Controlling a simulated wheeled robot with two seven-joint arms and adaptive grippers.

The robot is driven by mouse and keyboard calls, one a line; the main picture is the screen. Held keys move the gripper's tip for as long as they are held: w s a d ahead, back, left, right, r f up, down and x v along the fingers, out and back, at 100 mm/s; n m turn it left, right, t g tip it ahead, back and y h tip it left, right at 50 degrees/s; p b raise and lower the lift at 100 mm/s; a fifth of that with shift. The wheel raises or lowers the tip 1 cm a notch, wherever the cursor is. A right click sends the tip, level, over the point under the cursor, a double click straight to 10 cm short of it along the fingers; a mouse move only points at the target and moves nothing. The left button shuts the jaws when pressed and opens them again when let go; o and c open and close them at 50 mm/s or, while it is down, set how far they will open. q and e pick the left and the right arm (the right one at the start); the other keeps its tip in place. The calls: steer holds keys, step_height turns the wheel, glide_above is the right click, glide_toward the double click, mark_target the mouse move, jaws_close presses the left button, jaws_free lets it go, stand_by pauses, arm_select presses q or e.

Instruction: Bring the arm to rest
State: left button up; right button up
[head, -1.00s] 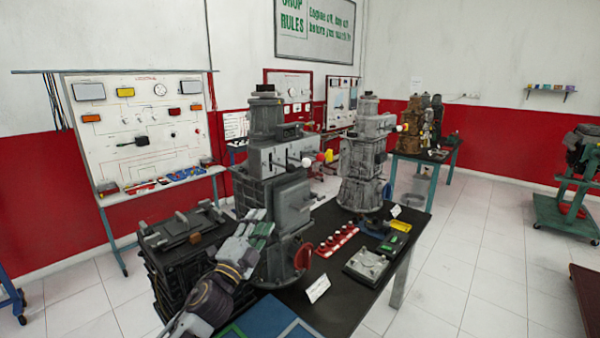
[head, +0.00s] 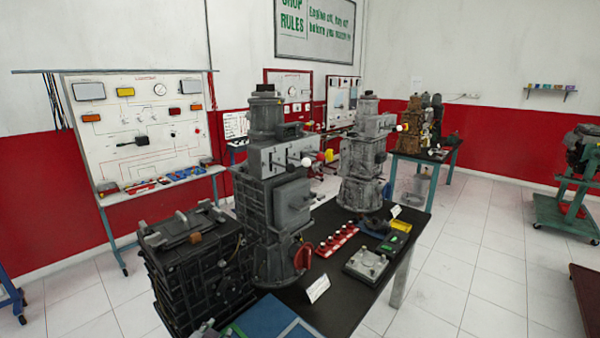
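A small grey piece at the bottom edge of the head view looks like the tip of my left gripper (head: 204,329). It is low beside the blue mat, and too little shows to tell whether it is open or shut. The rest of my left arm is out of view. My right gripper is not in view. The near grey engine unit (head: 275,195) stands upright on the black table (head: 342,312), with a red part at its lower front. Nothing of mine touches it.
A second grey engine unit (head: 362,160) stands farther back. A red rack of white-topped pieces (head: 336,241), a grey plate (head: 366,264), a white card (head: 318,288) and a blue mat (head: 262,318) lie on the table.

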arm_select(q)
steer(key=s+f+n+g, duration=0.1)
steer(key=s+f+g, duration=0.15)
steer(key=s, duration=0.35)
steer(key=s+f+n+g+h, duration=0.1)
steer(key=s+f+g, duration=0.15)
steer(key=s, duration=0.35)
steer(key=s+f+n+g, duration=0.1)
steer(key=s+f+g, duration=0.1)
steer(key=s+f, duration=0.3)
steer(key=s+f+g, duration=0.1)
steer(key=s+f, duration=0.1)
steer(key=f, duration=1.4)
steer(key=s+f+g, duration=0.1)
steer(key=s+f, duration=0.1)
steer(key=f, duration=1.4)
steer(key=s+a+f, duration=0.2)
steer(key=s+f, duration=0.7)
steer(key=s, duration=0.2)
steer(key=s+a+f, duration=0.2)
steer(key=s+f, duration=0.8)
steer(key=s, duration=0.1)
steer(key=shift+a+m+g, duration=0.3)
steer(key=shift+g, duration=0.1)
